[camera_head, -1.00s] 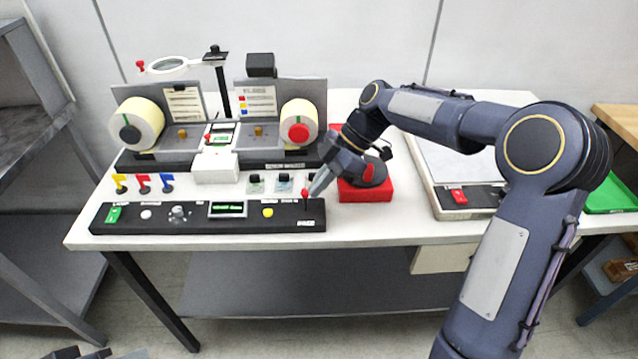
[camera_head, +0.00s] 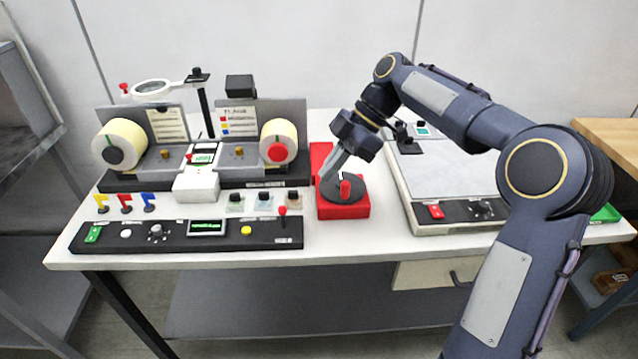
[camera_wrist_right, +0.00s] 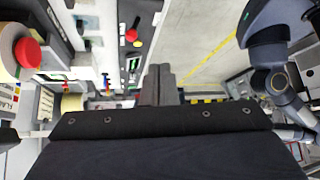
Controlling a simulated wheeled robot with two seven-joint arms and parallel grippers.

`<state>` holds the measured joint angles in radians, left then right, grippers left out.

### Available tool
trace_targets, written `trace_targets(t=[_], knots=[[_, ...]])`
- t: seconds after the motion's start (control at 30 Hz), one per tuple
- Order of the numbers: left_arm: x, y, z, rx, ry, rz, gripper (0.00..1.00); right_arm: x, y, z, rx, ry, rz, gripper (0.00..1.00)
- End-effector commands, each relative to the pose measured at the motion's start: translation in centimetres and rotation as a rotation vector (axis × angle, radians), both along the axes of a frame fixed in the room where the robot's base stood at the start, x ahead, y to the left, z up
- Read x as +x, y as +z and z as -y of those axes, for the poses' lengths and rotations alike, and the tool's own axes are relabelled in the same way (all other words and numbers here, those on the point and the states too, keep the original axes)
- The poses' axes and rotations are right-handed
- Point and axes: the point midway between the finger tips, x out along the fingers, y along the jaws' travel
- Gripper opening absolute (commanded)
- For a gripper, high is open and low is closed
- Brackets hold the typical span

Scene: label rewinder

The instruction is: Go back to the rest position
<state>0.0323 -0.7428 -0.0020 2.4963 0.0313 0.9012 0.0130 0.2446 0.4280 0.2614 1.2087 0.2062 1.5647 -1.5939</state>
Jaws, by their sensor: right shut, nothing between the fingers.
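My right gripper (camera_head: 331,167) is shut and empty. In the head view it is raised above the table, in front of or over the red box with a dark round top and red knob (camera_head: 345,188). In the right wrist view its shut fingers (camera_wrist_right: 158,86) point away from the camera with nothing between them. The label rewinder (camera_head: 195,155) stands to the left with two label rolls. The control panel (camera_head: 190,234) lies along the table's front, with a red-tipped lever (camera_head: 283,212) at its right end. My left gripper is not seen.
The white table (camera_head: 350,243) holds everything. A flat grey-topped device (camera_head: 445,165) stands on the right, partly behind my right arm. Small yellow, red and blue flags (camera_head: 126,203) stand behind the panel. A magnifier (camera_head: 155,88) rises above the rewinder. A grey shelf (camera_head: 25,150) is at left.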

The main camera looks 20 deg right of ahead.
Motion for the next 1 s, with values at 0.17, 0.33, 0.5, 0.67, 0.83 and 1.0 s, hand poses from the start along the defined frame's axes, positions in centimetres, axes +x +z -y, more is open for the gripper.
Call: trace_targets(t=[0.17, 0.33, 0.5, 0.67, 0.83, 1.0], knots=[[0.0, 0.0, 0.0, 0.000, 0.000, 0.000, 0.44, 0.1, 0.6, 0.6, 0.000, -0.001, -0.001, 0.00], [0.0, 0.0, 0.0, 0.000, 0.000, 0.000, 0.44, 0.1, 0.6, 0.6, 0.000, 0.000, -0.001, 0.00], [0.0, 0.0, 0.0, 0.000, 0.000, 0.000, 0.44, 0.1, 0.6, 0.6, 0.000, 0.000, -0.001, 0.00], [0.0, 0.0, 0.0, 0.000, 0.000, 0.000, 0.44, -0.3, 0.8, 0.6, -0.009, -0.017, -0.005, 0.00], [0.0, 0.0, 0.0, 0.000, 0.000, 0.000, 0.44, -4.1, 1.7, 0.5, -0.084, -0.226, -0.071, 0.00], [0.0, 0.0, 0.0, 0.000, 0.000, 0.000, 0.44, -11.6, 1.0, 0.7, -0.146, -0.659, -0.173, 0.00]])
